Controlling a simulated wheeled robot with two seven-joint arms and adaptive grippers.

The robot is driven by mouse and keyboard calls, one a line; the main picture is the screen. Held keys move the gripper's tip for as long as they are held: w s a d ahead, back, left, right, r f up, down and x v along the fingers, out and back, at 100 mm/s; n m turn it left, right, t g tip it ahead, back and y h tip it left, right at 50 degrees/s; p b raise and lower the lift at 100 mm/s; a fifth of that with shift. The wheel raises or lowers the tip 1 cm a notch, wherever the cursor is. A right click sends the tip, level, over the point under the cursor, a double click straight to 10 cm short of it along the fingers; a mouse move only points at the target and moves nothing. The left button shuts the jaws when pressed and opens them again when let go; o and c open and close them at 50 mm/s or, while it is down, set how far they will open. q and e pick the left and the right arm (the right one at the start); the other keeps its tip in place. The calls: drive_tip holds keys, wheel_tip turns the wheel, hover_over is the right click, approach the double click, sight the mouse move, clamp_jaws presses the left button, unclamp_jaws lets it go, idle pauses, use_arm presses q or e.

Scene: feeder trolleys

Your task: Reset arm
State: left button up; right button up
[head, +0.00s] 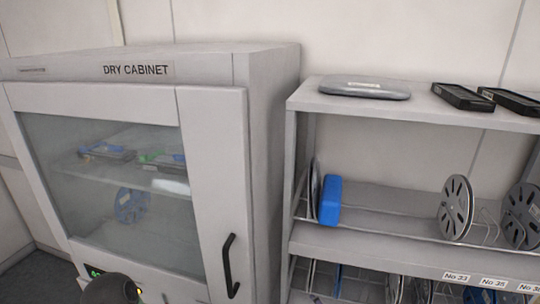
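Neither of my grippers shows in the head view. A dark rounded part, which looks like a piece of my own arm, pokes in at the bottom left edge, in front of the lower part of the dry cabinet (213,160). I cannot tell which arm it belongs to. The cabinet's glass door is shut, with a black handle (229,266) at its right side.
Right of the cabinet stands a grey shelf rack (400,240) with several reels (455,208) and a blue item (330,201). A grey flat case (364,90) and black trays (462,97) lie on top. Blue items show behind the cabinet glass.

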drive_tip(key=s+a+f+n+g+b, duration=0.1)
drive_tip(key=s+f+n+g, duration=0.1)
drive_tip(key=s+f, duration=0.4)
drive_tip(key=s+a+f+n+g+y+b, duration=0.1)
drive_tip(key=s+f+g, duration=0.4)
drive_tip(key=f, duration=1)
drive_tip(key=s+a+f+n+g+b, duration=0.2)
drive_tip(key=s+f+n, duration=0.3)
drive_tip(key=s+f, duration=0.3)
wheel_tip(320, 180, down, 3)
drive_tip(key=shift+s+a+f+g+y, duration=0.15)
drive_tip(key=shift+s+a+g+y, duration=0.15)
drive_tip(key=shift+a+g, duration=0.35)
